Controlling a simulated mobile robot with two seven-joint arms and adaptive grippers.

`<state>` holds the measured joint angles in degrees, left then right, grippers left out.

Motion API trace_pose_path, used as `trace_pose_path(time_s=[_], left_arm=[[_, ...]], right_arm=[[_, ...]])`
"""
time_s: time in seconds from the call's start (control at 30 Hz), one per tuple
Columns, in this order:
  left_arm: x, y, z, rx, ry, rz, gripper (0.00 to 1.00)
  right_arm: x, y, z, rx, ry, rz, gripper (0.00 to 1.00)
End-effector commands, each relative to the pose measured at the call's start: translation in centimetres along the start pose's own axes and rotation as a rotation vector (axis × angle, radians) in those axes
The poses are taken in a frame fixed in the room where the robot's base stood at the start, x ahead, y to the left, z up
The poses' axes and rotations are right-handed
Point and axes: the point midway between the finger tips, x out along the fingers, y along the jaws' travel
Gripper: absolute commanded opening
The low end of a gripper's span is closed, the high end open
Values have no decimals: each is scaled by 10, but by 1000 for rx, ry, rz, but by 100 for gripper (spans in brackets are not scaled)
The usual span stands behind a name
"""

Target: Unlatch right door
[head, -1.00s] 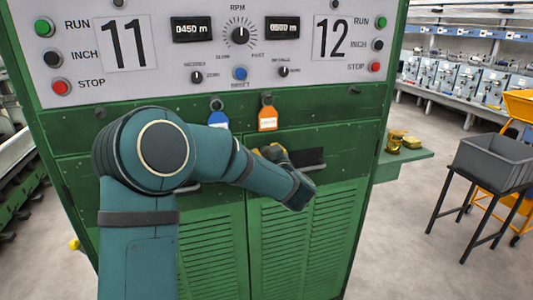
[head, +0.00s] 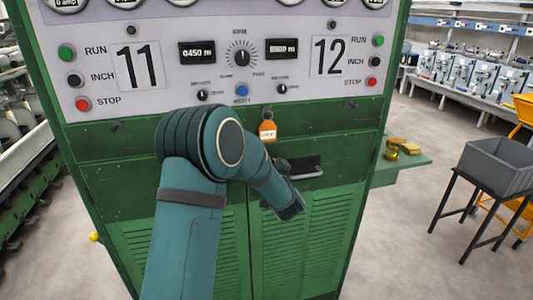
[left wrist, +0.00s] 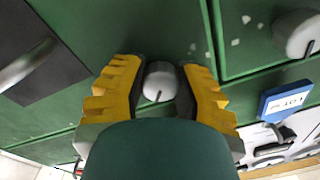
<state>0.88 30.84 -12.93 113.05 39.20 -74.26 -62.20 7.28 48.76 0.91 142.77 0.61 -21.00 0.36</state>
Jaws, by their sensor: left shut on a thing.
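The right door (head: 315,235) is a green louvered panel, standing shut in the cabinet front in the head view. Its silver handle on a black plate (head: 305,168) is at its upper edge and also shows in the left wrist view (left wrist: 28,62). In the left wrist view a round grey slotted latch knob (left wrist: 160,82) sits between the yellow fingers of my left gripper (left wrist: 160,88), which is shut on it. In the head view my left arm hides most of that gripper and the knob. My right gripper is not in view.
The left louvered door (head: 190,250) is beside it. Another grey knob (left wrist: 297,35) and a blue tag (left wrist: 285,101) show in the left wrist view. An orange tag (head: 267,131) hangs above. A grey bin (head: 500,163) on a stand is at the right, with open floor before it.

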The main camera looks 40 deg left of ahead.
Motion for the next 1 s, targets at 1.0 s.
trace_pose_path(time_s=[1.0], left_arm=[[1,-4,0,812,33,3,0]], right_arm=[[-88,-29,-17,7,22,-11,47]])
